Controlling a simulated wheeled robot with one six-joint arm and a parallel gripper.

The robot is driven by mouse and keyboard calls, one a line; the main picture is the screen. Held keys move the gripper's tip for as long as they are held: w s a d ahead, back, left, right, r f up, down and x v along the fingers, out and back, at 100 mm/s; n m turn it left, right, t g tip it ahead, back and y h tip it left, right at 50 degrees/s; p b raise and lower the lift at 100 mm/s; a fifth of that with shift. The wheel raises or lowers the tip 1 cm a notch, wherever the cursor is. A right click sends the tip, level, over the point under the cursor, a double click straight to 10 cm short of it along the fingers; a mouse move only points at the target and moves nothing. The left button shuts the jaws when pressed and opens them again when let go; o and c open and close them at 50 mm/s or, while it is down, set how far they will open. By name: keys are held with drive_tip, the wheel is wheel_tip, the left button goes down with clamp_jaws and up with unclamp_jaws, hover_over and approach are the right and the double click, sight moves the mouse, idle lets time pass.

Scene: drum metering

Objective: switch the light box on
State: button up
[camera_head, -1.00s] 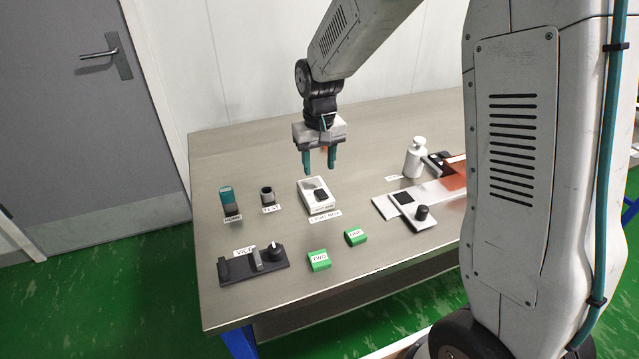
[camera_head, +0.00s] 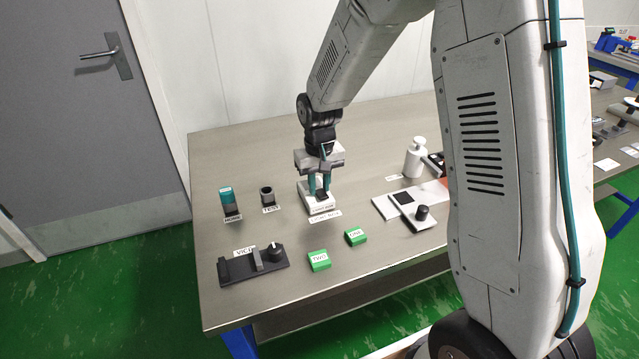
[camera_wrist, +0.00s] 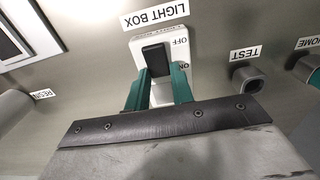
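The light box (camera_head: 318,208) is a small white box on the table with a black rocker switch (camera_wrist: 155,58). Its LIGHT BOX label (camera_wrist: 156,13) lies in front of it. In the wrist view, OFF is printed towards the label and ON towards my gripper. My gripper (camera_head: 319,186) points down over the light box, with its teal fingertips close to the rocker. In the wrist view the fingers (camera_wrist: 160,88) are apart, with white box surface between them and the rocker just beyond the tips. I cannot tell whether they touch it, nor which way it is tipped.
A teal and grey item (camera_head: 229,201) and a dark cup (camera_head: 267,196) stand to the left. A black holder (camera_head: 253,265) and two green blocks (camera_head: 319,260) (camera_head: 356,236) lie in front. A white bottle (camera_head: 414,158) and a plate with a black knob (camera_head: 421,213) are to the right.

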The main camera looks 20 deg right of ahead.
sight(324, 200)
drive_tip(key=shift+s+r+t, duration=0.1)
drive_tip(key=shift+s+t, duration=0.2)
drive_tip(key=shift+t, duration=0.65)
drive_tip(key=shift+s+r+t, duration=0.1)
drive_tip(key=shift+s+t, duration=0.15)
drive_tip(key=shift+t, duration=0.7)
drive_tip(key=o, duration=1)
drive_tip(key=v, duration=0.7)
drive_tip(key=shift+s+r, duration=0.1)
drive_tip(key=shift+r, duration=0.25)
